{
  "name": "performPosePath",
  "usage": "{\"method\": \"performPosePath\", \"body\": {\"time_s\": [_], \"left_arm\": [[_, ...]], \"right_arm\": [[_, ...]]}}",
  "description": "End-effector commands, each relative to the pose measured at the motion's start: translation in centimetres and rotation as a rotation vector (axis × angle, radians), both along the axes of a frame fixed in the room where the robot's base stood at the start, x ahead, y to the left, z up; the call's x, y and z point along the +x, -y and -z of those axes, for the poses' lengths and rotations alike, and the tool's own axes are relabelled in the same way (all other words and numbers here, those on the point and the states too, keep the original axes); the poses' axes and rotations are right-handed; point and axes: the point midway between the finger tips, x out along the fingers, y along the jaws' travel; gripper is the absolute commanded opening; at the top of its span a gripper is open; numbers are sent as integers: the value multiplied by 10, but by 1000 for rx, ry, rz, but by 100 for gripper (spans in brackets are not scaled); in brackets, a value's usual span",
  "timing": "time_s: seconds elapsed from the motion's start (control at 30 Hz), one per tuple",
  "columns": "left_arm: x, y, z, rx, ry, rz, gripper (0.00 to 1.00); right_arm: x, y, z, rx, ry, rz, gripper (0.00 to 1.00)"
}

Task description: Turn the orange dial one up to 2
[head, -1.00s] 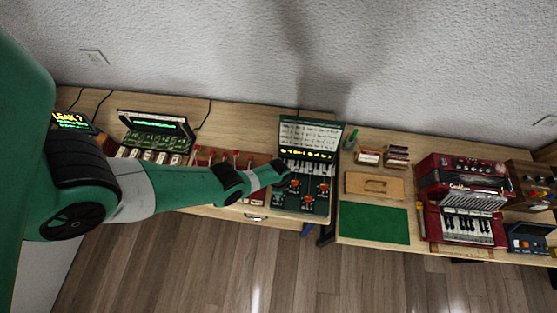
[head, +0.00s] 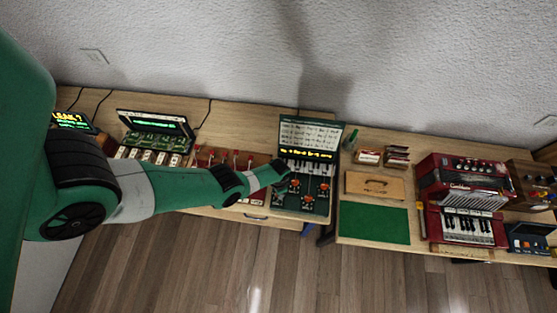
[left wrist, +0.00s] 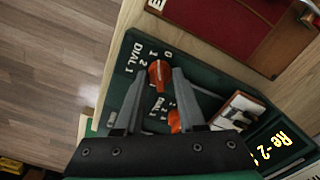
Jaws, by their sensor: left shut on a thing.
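In the left wrist view my left gripper (left wrist: 157,78) has its two fingers around an orange dial (left wrist: 160,76), next to the printed words DIAL 1. The numbers 0, 1 and 2 are printed near that dial, but I cannot tell which its pointer faces. A second orange dial (left wrist: 174,120) is partly visible between the fingers, closer to the palm. In the head view my left gripper (head: 283,170) is over the left side of the green panel (head: 320,211), hiding the gripped dial. Other orange dials (head: 325,187) show beside it. My right gripper is not in view.
An upright text screen (head: 310,136) stands behind small piano keys on the panel. Red-topped parts (head: 236,160) stand to its left. A green mat (head: 373,222), a wooden box (head: 375,185) and a red accordion-like instrument (head: 465,212) are to the right.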

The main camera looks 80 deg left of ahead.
Motion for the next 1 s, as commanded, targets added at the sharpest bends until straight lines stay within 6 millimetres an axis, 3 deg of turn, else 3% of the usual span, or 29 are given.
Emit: {"method": "performPosePath", "body": {"time_s": [1.0], "left_arm": [[-1,0,2,2,2,-907,0]], "right_arm": [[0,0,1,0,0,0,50]]}}
